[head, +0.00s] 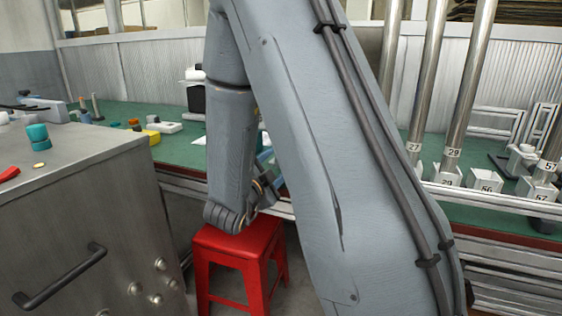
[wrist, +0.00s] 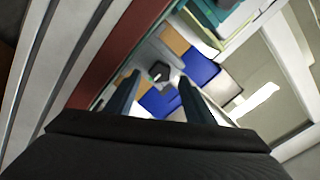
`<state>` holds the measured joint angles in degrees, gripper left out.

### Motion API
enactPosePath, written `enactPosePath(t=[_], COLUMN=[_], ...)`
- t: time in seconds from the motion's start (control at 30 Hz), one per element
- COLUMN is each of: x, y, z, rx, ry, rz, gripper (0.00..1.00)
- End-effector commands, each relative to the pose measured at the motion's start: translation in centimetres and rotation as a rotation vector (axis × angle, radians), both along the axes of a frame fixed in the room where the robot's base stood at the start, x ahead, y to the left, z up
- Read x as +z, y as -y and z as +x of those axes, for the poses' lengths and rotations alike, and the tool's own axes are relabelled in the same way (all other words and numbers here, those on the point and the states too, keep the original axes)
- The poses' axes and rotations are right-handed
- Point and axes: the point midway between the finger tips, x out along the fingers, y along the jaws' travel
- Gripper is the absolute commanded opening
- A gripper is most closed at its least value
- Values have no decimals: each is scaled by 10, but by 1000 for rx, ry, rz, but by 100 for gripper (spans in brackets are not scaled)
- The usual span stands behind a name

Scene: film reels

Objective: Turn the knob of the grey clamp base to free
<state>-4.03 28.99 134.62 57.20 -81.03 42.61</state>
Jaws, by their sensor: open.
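My gripper (wrist: 158,82) is open in the wrist view, with its two dark fingers apart and nothing held between them. Beyond the fingertips is a small dark piece (wrist: 159,71) on a pale grey surface. I cannot tell whether it is the knob of the grey clamp base. In the head view my large grey arm crosses the middle and hides part of the bench, and the gripper's fingers cannot be made out. No clamp base or knob can be identified for certain there.
A red stool (head: 238,247) stands before the green bench (head: 190,150). A metal cabinet (head: 75,200) with a black handle is at left. Tall steel poles (head: 468,75) stand by numbered blocks (head: 487,181) at right. Blue blocks (wrist: 201,68) show in the wrist view.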

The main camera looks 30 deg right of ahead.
Motion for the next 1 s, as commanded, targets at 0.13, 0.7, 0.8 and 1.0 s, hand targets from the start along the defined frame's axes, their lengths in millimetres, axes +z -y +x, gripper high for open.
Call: enactPosePath(t=[0.13,0.7,0.8,1.0], x=[0,0,0,0], y=[16,25,25,25], z=[12,20,20,20], rx=[-2,2,2,1], ry=[1,-1,-1,-8], rz=[0,1,1,-3], gripper=[49,28,12,8])
